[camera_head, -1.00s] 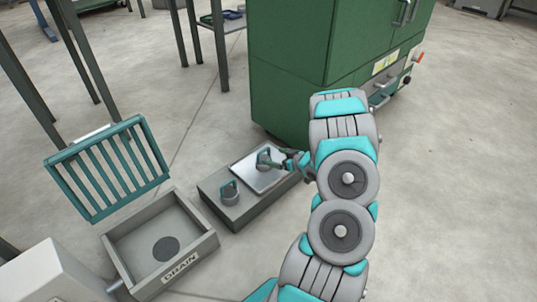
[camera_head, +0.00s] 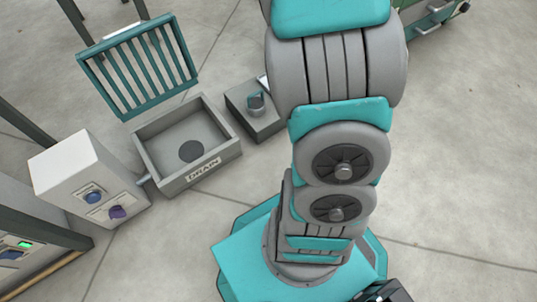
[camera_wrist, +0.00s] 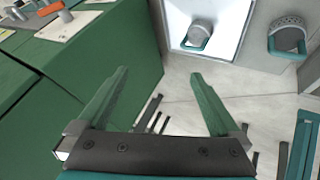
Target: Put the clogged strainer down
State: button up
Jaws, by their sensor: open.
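In the wrist view, a grey strainer (camera_wrist: 201,30) with a teal handle sits on a pale metal tray (camera_wrist: 238,14). A second strainer (camera_wrist: 287,22) with a teal handle and a dotted surface sits to its right, off the tray. I cannot tell for sure which is clogged; the one on the tray looks plainer. In the head view, one strainer (camera_head: 256,101) stands on a grey block (camera_head: 262,124); the tray is almost wholly hidden behind my arm. My gripper (camera_wrist: 159,72) is open and empty, apart from both strainers. It is hidden in the head view.
An open drain box (camera_head: 150,146) with a raised teal grate (camera_head: 137,68) stands left of the block. A white control box (camera_head: 88,178) with knobs is beside it. A green cabinet (camera_wrist: 95,75) fills the wrist view's left. The floor on the head view's right is clear.

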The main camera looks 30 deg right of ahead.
jog(key=s+a+r+g+y, duration=0.3)
jog(key=s+a+r, duration=0.1)
jog(key=s+a, duration=1.1)
jog(key=s+a+r+n+g+y, duration=0.1)
jog(key=s+a+r+g, duration=0.3)
jog(key=s+a, duration=1.1)
jog(key=a+y, duration=0.1)
jog(key=a, duration=0.4)
jog(key=shift+y, duration=0.4)
